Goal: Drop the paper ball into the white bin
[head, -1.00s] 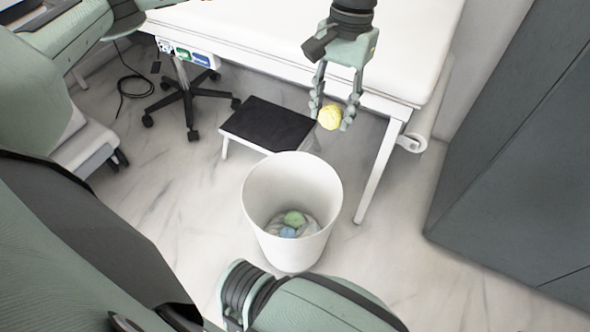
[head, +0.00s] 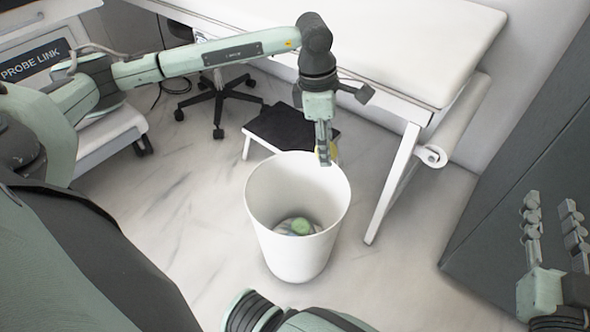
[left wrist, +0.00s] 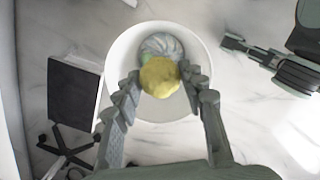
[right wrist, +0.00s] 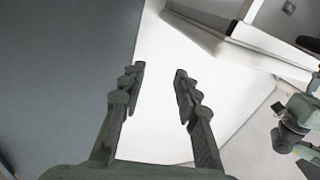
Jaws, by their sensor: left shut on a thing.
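The yellow paper ball (left wrist: 160,76) is held between the fingertips of my left gripper (left wrist: 158,80). In the head view my left gripper (head: 325,158) hangs over the back right rim of the white bin (head: 262,225), hiding most of the ball. In the left wrist view the bin (left wrist: 120,50) lies below the ball, and the ball overlaps its opening. Crumpled green and pale things (head: 298,227) lie at the bottom of the bin. My right gripper (head: 553,208) is open and empty at the right, away from the bin. It also shows in the right wrist view (right wrist: 158,78).
A black-topped step stool (head: 290,128) stands behind the bin. A white exam table (head: 400,50) with a leg at the right is beyond it. A dark cabinet (head: 520,170) stands at the right. A wheeled chair base (head: 217,100) is at the back left. Floor left of the bin is clear.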

